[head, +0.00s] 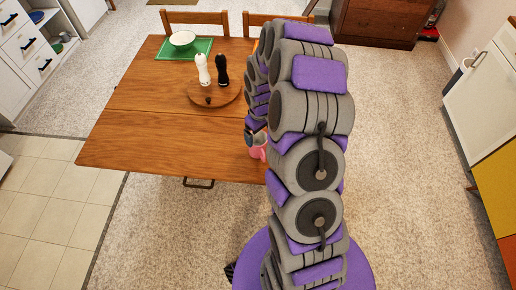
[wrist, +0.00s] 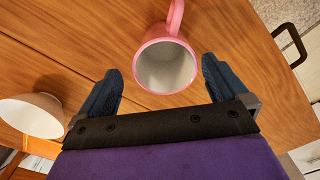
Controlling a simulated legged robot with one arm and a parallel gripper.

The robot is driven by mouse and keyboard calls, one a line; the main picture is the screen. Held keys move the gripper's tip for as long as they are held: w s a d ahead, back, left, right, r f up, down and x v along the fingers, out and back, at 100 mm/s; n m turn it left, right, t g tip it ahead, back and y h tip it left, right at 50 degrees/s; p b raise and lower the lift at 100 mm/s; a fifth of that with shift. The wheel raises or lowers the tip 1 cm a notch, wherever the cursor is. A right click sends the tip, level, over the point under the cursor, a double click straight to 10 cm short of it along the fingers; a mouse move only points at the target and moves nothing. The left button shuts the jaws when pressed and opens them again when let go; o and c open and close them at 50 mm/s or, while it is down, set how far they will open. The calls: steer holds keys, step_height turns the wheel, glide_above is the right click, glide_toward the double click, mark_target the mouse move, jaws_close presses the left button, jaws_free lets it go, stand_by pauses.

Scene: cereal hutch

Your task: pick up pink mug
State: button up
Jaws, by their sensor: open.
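The pink mug (wrist: 145,65) stands on the wooden table with its pale inside facing the wrist camera. Its handle points to the top of the wrist view. My gripper (wrist: 160,65) is open, with one dark finger to the left of the mug and one to the right. The mug's near rim lies between the fingertips, with a gap visible on both sides. In the head view the mug (head: 259,153) shows in part at the table's right side, below my gripper (head: 256,138); my arm hides the rest.
A pale round vessel (wrist: 32,116) is left of my gripper in the wrist view. A round wooden board (head: 226,97) holds a white shaker (head: 203,70) and a black shaker (head: 222,72). A white bowl (head: 182,39) is on a green mat (head: 203,50). The table's front left (head: 150,145) is clear.

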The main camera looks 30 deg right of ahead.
steer(key=b, duration=0.2)
glide_above(259, 143)
steer(key=s+a, duration=0.2)
steer(key=s, duration=0.1)
step_height(259, 143, down, 6)
steer(key=shift+f, duration=0.25)
steer(key=shift+d, duration=0.1)
steer(key=c, duration=1.1)
